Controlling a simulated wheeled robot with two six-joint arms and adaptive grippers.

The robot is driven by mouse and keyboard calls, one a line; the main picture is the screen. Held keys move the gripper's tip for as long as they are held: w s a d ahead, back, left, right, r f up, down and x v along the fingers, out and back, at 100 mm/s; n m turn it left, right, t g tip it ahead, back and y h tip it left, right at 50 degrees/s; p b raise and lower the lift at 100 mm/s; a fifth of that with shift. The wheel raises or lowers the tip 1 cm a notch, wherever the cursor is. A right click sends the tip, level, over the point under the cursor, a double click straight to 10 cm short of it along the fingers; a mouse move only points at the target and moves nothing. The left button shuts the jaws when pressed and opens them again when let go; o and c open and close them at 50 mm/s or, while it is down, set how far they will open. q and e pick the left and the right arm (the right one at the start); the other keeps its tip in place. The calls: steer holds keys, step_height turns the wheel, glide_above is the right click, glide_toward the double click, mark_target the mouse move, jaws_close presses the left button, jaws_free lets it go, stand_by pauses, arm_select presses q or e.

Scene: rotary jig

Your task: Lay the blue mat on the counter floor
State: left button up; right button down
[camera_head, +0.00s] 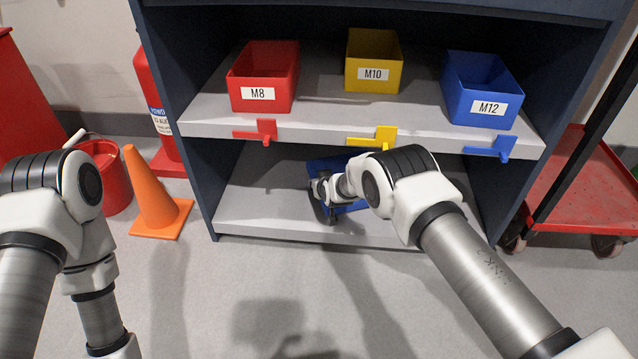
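The blue mat (326,165) is at the lower shelf of the cabinet, the counter floor (262,205). Parts of it show behind and below my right wrist; the rest is hidden. My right gripper (325,212) reaches into the lower bay, dark and small, over or against the mat's left side. I cannot tell whether its fingers are closed on the mat, or whether the mat lies flat on the shelf or is held above it. My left arm hangs at the left, and its gripper is below the picture's edge.
Above are a red M8 bin (264,78), a yellow M10 bin (373,62) and a blue M12 bin (482,92) on the upper shelf, with coloured hooks along its edge. An orange cone (150,195) stands left of the cabinet; a red cart (590,190) is right.

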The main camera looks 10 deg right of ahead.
steer(key=shift+f, duration=0.5)
steer(key=c, duration=0.9)
jaws_free()
steer(key=shift+o, duration=0.2)
steer(key=shift+s, duration=0.15)
